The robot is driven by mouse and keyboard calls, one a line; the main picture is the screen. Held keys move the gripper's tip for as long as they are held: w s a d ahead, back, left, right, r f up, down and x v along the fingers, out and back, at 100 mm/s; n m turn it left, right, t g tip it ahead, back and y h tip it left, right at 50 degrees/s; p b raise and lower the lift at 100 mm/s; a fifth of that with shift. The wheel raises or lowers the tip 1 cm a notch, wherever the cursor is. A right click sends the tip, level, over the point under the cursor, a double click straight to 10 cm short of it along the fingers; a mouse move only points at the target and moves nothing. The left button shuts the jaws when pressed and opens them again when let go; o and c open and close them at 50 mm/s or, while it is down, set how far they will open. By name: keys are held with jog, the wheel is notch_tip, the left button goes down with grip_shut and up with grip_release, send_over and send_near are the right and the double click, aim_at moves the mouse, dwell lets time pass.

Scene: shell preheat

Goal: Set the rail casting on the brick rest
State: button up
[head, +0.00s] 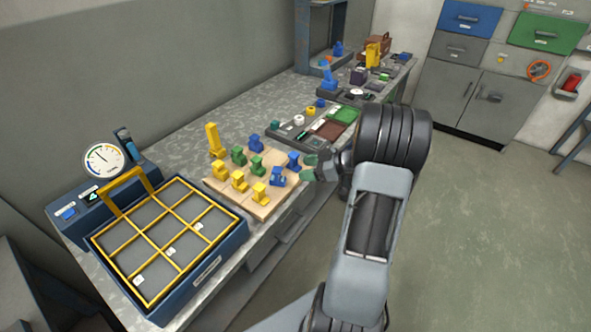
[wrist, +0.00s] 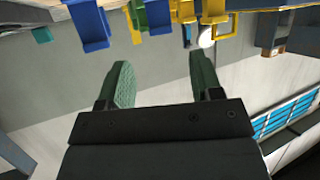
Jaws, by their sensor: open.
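Several yellow, green and blue castings stand on a tan board (head: 268,208) on the bench. They include a blue casting (head: 278,177), a green casting (head: 257,166) and a yellow casting (head: 260,194). I cannot tell which one is the rail casting. A brick-red pad (head: 331,129) lies bare in the dark tray behind; I cannot be sure it is the brick rest. My gripper (head: 311,168) is at the board's right edge, close to a blue casting (head: 293,160). In the wrist view its green fingers (wrist: 160,68) are apart and empty, with castings along the top edge.
A blue box with a yellow grid lid (head: 150,232) stands at the near left, below a round gauge (head: 103,160). A green pad (head: 345,114) and small parts share the dark tray. More trays and parts stand farther back. The floor on the right is clear.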

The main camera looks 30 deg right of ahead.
jog(key=w+a+r+m+t+h, duration=0.1)
jog(key=w+r+m+t+h, duration=0.15)
jog(key=r+h, duration=0.35)
jog(key=w+a+r+m+t+h, duration=0.1)
jog(key=w+a+r+m+h, duration=0.15)
jog(key=r+h, duration=0.3)
jog(key=s+a+f+m+g+y, duration=0.1)
jog(key=s+a+f+m+g, duration=0.1)
jog(key=s+a+g, duration=0.2)
jog(key=s+a+f+m+g+y, duration=0.1)
jog(key=s+a+g, duration=0.4)
jog(key=s+a, duration=0.6)
jog(key=s+f+m, duration=0.1)
jog(key=s, duration=0.4)
jog(key=shift+f, duration=0.25)
jog(key=shift+a, duration=0.1)
notch_tip(320, 180, up, 4)
jog(key=p, duration=0.3)
jog(key=shift+f, duration=0.2)
